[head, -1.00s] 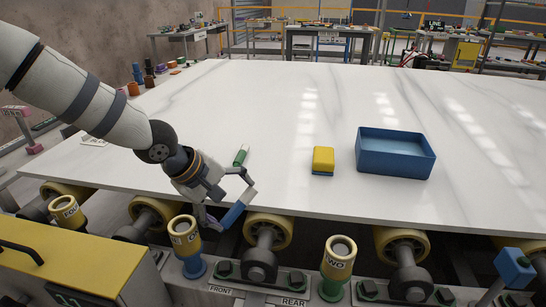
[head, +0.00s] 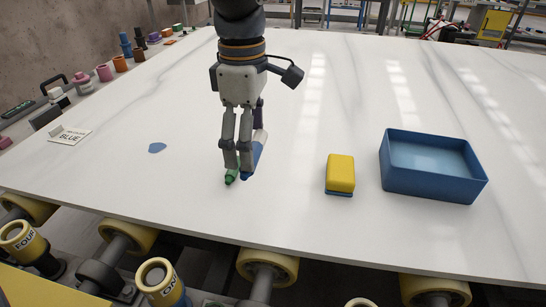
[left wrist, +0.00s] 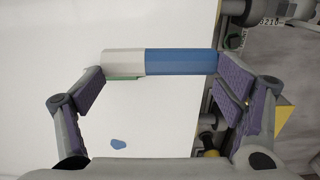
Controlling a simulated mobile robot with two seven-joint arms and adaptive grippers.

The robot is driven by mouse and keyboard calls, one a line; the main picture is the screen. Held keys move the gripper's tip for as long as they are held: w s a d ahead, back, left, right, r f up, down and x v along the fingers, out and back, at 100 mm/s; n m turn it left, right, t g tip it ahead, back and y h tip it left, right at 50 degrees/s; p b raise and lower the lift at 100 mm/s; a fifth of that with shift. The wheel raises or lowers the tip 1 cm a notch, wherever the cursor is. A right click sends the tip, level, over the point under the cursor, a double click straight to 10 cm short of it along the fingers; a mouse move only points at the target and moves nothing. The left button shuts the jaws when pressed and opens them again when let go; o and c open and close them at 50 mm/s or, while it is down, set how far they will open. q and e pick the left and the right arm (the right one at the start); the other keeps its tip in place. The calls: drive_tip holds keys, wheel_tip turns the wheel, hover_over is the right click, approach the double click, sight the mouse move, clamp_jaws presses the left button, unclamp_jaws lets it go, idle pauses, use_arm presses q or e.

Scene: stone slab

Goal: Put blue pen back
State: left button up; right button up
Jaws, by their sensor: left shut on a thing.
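My left gripper (head: 238,172) is over the white stone slab, pointing down. It is shut on the blue pen (head: 257,155), which has a blue part and a white part. In the left wrist view the blue pen (left wrist: 180,62) lies crosswise, its ends against the purple finger pads. A green pen (head: 231,177) is beside the fingertips in the head view, mostly hidden by them. A strip of green (left wrist: 122,78) shows just behind the white part in the wrist view. My right gripper is not in view.
A yellow-and-blue block (head: 340,173) and an open blue tray (head: 432,180) stand to the right. A card reading BLUE (head: 70,135) and a blue spot (head: 157,147) are at left. Numbered yellow cups, ONE (head: 160,280) and FOUR (head: 28,243), stand below the slab's front edge.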

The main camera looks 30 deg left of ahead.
use_arm(q)
drive_tip(key=b, duration=0.2)
hover_over(269, 171)
drive_tip(key=f, duration=0.9)
drive_tip(key=shift+s+d, duration=0.1)
drive_tip(key=shift+s, duration=0.15)
drive_tip(key=shift+w+f, duration=0.2)
drive_tip(key=shift+f, duration=1.3)
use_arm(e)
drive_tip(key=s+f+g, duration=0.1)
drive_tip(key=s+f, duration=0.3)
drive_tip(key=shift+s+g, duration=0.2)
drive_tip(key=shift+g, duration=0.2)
use_arm(q)
drive_tip(key=shift+f, duration=0.1)
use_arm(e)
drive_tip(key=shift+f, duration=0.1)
use_arm(q)
drive_tip(key=o, duration=1)
drive_tip(key=shift+o, duration=0.2)
wheel_tip(269, 171, up, 12)
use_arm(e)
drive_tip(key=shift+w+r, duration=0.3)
